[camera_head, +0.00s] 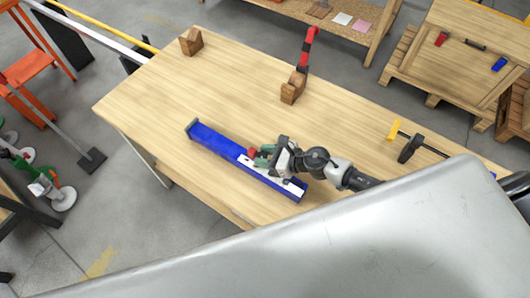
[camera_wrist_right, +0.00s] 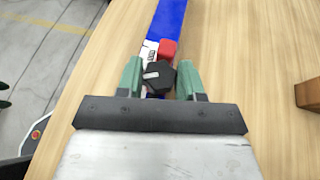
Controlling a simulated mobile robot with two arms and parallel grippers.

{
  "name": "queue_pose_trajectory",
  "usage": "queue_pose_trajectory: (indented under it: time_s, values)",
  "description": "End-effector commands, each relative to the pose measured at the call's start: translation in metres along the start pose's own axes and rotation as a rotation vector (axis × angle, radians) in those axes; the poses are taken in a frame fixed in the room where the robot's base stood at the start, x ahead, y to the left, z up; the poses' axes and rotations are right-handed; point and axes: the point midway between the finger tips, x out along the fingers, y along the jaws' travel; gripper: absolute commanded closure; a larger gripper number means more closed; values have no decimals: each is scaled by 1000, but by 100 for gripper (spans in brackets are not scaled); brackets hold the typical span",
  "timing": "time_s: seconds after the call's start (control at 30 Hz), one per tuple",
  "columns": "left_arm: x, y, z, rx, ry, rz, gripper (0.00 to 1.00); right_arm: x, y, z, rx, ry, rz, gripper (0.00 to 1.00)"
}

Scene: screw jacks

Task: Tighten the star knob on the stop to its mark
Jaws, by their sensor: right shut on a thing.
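The black star knob (camera_wrist_right: 158,77) sits between the green fingers of my right gripper (camera_wrist_right: 160,80) in the right wrist view. A pale pointer line shows on top of the knob. The right gripper, also in the head view (camera_head: 262,155), is shut on the knob over the blue rail (camera_head: 218,141). A red block (camera_wrist_right: 168,48) stands just beyond the knob and also shows in the head view (camera_head: 252,152). A white strip with dark markings (camera_wrist_right: 149,53) lies beside it; the markings are too small to read. My left gripper is not in view.
The rail lies on a wooden table (camera_head: 150,95). Wooden blocks (camera_head: 191,41) and (camera_head: 292,87) stand toward the back, the second beside a red and black tool (camera_head: 306,48). A yellow and black clamp (camera_head: 409,147) lies at the right.

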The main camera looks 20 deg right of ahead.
Motion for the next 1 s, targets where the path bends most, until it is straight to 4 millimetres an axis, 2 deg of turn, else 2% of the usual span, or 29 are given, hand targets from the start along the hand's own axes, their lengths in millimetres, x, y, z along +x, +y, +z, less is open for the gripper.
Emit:
queue_pose_trajectory:
  time_s: [0.1,0.43,0.7,1.0]
  values:
    - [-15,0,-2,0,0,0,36,-1,2,5,38,0,-81,87]
    - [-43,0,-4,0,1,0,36,-1,5,4,137,0,-322,87]
    - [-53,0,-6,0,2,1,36,1,5,3,192,-1,-460,87]
    - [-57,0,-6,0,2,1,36,1,4,2,216,-2,-522,87]
